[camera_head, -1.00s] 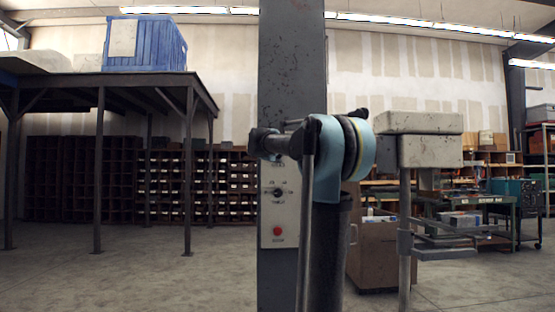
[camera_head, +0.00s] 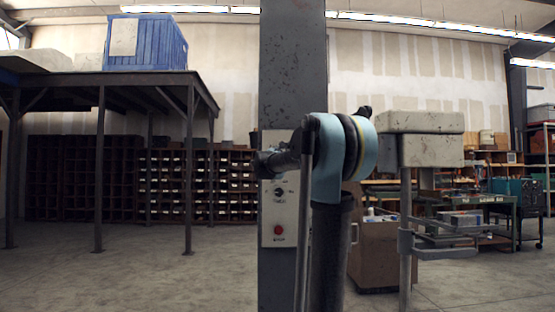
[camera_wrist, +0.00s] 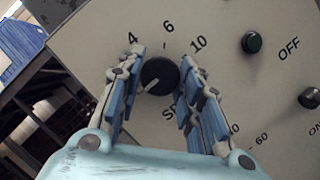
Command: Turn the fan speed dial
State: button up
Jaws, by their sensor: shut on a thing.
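The fan speed dial (camera_wrist: 158,77) is a round black knob with a light pointer line that points to the lower left in the wrist view. Numbers 4, 6 and 10 are printed around it, with a partly covered label starting "SP". My gripper (camera_wrist: 160,82) has its blue-padded fingers closed on both sides of the knob. In the head view my gripper (camera_head: 266,163) reaches the upper part of the white control panel (camera_head: 279,237) on the dark column. There the speed dial is hidden behind my gripper.
In the head view a lower dial (camera_head: 279,192) and a red button (camera_head: 278,230) lie below my gripper. Open floor (camera_head: 190,275) lies left.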

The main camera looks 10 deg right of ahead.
jog(key=shift+d+n, duration=0.1)
jog(key=shift+n, duration=0.5)
jog(key=shift+n+t+y, duration=0.3)
jog(key=shift+t, duration=0.1)
jog(key=o, duration=1.1)
jog(key=shift+c, duration=0.2)
jog(key=v, duration=1.2)
